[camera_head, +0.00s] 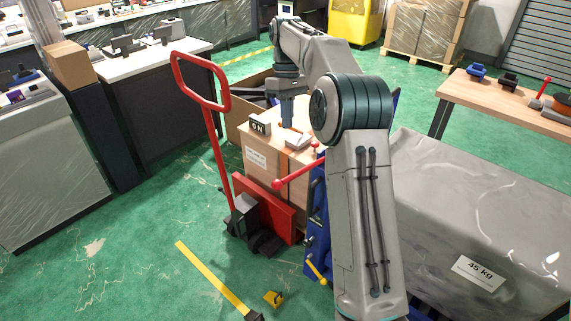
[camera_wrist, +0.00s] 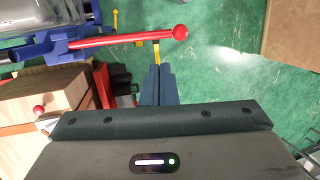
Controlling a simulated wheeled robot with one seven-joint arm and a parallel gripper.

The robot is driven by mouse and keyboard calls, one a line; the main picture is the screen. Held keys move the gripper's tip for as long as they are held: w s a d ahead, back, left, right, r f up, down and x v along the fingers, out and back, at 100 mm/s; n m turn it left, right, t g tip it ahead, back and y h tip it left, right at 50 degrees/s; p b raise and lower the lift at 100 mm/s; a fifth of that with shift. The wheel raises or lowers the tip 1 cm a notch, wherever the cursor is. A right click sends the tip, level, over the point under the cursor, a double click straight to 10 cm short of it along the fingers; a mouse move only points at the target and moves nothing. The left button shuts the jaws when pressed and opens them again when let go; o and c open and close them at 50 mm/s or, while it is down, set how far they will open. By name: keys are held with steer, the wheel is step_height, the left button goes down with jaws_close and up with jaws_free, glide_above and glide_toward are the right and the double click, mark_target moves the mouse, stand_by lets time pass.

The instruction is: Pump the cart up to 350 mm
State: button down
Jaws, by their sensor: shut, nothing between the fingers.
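The cart shows as a blue frame (camera_head: 317,225), partly hidden behind my arm; its blue part is at upper left in the wrist view (camera_wrist: 62,42). A red pump lever (camera_head: 298,172) with a ball end sticks out from it to the left. The lever (camera_wrist: 125,39) lies across the upper wrist view, with its ball just beyond my fingertips. A yellow pedal (camera_head: 316,270) sits low on the cart. My gripper (camera_head: 287,123) points down, shut and empty. Its fingers (camera_wrist: 158,72) appear apart from the lever. I cannot read any height.
A large grey wrapped load (camera_head: 430,190) marked 45 kg lies right of my arm. A red pallet truck (camera_head: 200,85) and cartons (camera_head: 262,165) stand at left. A wooden table (camera_head: 500,100) is at right. Green floor is open in front.

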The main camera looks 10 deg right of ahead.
mark_target(302, 170)
steer(key=x, duration=1.4)
steer(key=shift+a, duration=0.4)
steer(key=shift+d+f, duration=0.1)
